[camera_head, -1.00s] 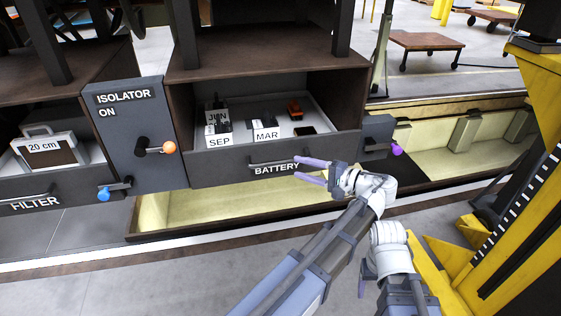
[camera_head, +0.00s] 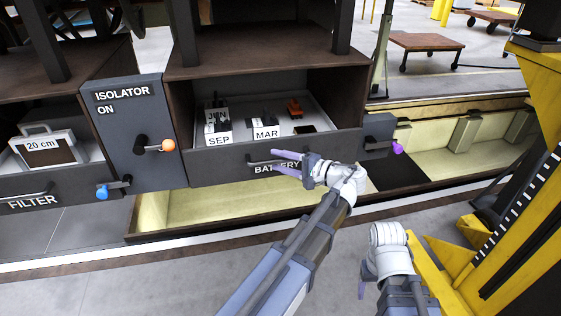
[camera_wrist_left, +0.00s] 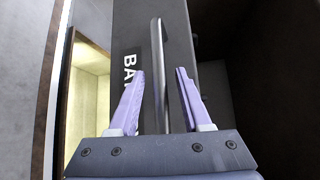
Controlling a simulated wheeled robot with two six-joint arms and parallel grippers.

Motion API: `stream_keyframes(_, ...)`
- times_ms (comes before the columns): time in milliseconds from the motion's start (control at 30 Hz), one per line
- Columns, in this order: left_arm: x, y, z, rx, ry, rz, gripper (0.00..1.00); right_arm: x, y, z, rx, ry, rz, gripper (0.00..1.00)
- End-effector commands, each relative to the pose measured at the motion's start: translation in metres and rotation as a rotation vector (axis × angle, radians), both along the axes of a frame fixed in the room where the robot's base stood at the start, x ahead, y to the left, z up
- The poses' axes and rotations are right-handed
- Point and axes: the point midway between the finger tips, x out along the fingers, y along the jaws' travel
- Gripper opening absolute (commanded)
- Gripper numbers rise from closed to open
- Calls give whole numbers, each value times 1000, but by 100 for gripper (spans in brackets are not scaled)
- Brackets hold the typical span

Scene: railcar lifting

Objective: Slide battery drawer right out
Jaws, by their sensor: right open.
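The battery drawer (camera_head: 215,168) has a dark grey front with a BATTERY label and a horizontal bar handle (camera_head: 262,162). Its inside is visible behind the front, holding white blocks marked SEP (camera_head: 219,140) and MAR (camera_head: 266,133). My left gripper (camera_head: 282,163) is open at the handle. In the left wrist view, the handle (camera_wrist_left: 157,55) runs between the two lilac fingers, with gaps on both sides. My right gripper (camera_head: 362,280) hangs low at the right, open and away from the drawer; only part of its fingers shows.
The isolator panel (camera_head: 135,120) with an orange-tipped lever (camera_head: 168,146) stands left of the drawer. A blue-knobbed latch (camera_head: 103,193) and a purple-knobbed latch (camera_head: 397,148) flank it. The filter drawer (camera_head: 75,182) is further left. Yellow machinery (camera_head: 500,220) stands at right.

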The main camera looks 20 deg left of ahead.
Motion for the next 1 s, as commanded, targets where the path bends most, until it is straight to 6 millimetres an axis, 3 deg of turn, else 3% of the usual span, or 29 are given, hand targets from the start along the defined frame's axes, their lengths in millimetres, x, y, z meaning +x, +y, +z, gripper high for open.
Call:
stream_keyframes(67, 0, 0, 0, 0, 0, 0, 38, 0, 0, 0, 0, 0, 0, 67)
stream_keyframes(400, 0, 0, 0, 0, 0, 0, 0, 0, 0, 0, 0, 0, 0, 67)
stream_keyframes(1000, 0, 0, 0, -1, 0, 0, 0, 0, 0, 0, 0, 0, 0, 67)
